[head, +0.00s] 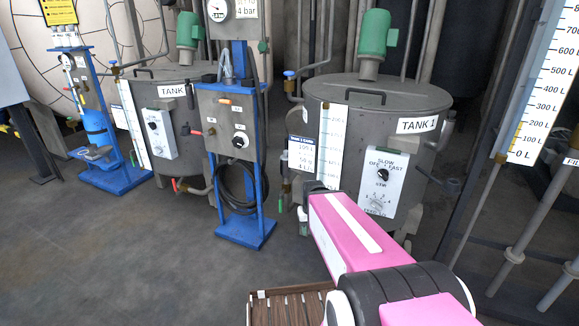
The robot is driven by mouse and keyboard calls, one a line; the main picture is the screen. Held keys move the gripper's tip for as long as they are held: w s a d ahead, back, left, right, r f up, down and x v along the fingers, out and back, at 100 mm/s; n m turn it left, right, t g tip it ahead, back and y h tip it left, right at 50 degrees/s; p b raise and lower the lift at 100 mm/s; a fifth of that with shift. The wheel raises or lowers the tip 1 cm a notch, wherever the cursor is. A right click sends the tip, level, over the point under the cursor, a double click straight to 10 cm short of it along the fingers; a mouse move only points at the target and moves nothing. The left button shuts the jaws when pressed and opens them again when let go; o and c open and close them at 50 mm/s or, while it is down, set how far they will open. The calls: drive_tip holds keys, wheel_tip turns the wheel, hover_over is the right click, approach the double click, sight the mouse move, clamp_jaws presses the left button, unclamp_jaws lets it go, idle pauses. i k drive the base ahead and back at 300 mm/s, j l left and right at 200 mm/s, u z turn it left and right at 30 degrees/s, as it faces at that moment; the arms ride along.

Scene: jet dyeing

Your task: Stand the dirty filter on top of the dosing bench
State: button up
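I cannot make out a dirty filter in the head view. I also see nothing that I can tell is the dosing bench. My pink arm reaches up from the bottom right toward the front of tank 1 (345,165). Its far end stops at a dark part beside the tank. My gripper's fingers cannot be seen, and whatever they may hold is hidden.
A brown slatted wooden piece (290,306) lies at the bottom centre, partly behind my arm. A blue stand with a grey control panel (228,128) is left of tank 1. Tank 2 (165,85) and another blue stand (112,176) are farther left. The grey floor (120,260) at lower left is clear.

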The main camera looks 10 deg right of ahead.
sight(285, 156)
drive_tip(key=i+j+z, duration=0.2)
drive_tip(key=j+z, duration=1.15)
drive_tip(key=j, duration=0.35)
drive_tip(key=k+j+z, duration=0.15)
drive_tip(key=j, duration=0.25)
drive_tip(key=k+j, duration=0.1)
drive_tip(key=j, duration=0.25)
drive_tip(key=j+z, duration=0.1)
drive_tip(key=j, duration=0.3)
drive_tip(key=i, duration=0.2)
